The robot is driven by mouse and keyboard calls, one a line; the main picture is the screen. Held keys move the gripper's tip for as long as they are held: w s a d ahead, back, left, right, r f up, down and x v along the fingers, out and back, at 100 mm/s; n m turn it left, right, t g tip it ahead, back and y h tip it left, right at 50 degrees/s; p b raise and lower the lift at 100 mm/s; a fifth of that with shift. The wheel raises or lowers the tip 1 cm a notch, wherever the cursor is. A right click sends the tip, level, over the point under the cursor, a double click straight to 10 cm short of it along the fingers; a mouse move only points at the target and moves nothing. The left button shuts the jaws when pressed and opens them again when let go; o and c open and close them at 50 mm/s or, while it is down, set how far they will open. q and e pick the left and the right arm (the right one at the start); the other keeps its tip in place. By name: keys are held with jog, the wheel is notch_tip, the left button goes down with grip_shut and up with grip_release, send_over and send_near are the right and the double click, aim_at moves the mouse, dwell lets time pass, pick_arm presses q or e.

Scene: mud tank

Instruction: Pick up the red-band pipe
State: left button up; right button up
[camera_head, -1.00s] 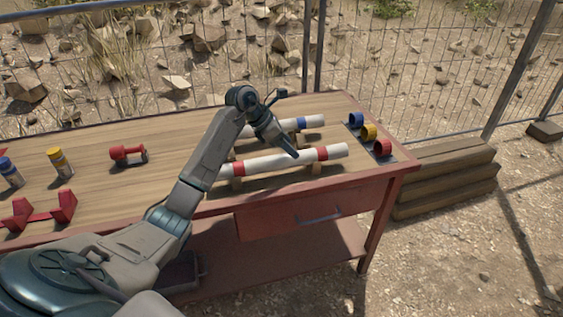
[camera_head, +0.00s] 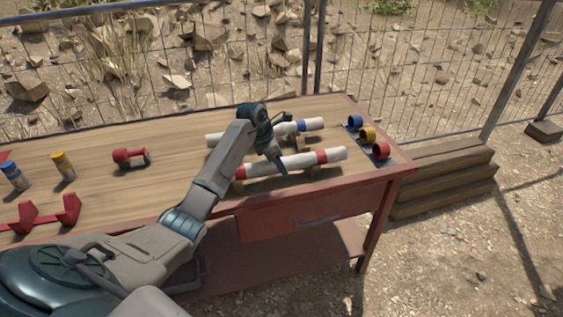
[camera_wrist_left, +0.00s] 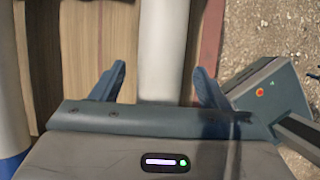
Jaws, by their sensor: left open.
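The red-band pipe (camera_head: 300,162) is white with red bands and lies across wooden supports near the table's front edge. My left gripper (camera_head: 281,166) is over the middle of this pipe, pointing down. In the left wrist view, its two blue fingers (camera_wrist_left: 158,85) are open, one on each side of the white red-band pipe (camera_wrist_left: 166,45). No red band shows there, and I cannot tell whether the fingers touch the pipe. The blue-band pipe (camera_head: 311,125) lies behind it, partly hidden by my arm. My right gripper is not in view.
Blue (camera_head: 354,122), yellow (camera_head: 367,134) and red (camera_head: 381,150) rings stand at the right end of the wooden table (camera_head: 110,192). A wire fence runs behind.

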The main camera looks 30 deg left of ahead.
pick_arm(q)
jog(key=shift+w+d+f, duration=0.15)
jog(key=shift+w+f, duration=0.05)
jog(key=shift+f, duration=0.45)
jog(key=shift+r, duration=0.1)
jog(key=c, duration=1.3)
